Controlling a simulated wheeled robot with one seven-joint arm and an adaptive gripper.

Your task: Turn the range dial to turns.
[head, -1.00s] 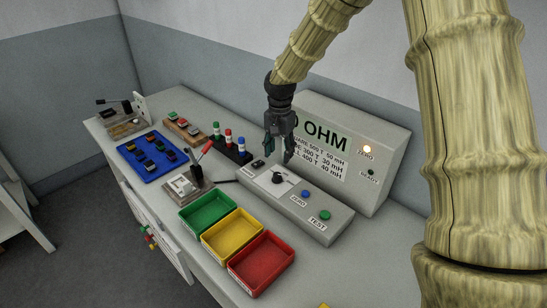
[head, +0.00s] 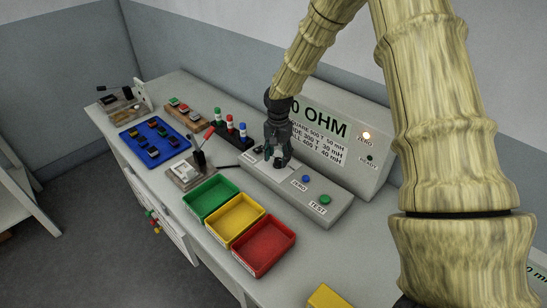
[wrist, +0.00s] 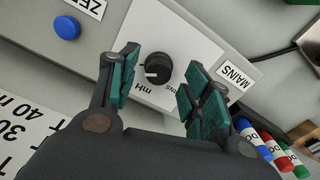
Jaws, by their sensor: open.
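The range dial is a black round knob (wrist: 158,68) with a white pointer mark, on a white plate of the grey control box (head: 330,207). In the wrist view the pointer is toward the "mH" label, and a second label, partly hidden by a finger, lies to its right. My gripper (wrist: 158,85) is open, with a teal-padded finger on each side of the dial in that view, and visible gaps between pads and knob. In the head view my gripper (head: 277,160) points down over the dial and largely hides it.
A blue ZERO button (head: 306,179) and green TEST button (head: 325,199) sit right of the dial. The display housing (head: 375,185) stands behind. Green (head: 210,198), yellow (head: 235,220) and red (head: 263,247) trays lie in front. Red, green and blue capped items (head: 230,125) stand left.

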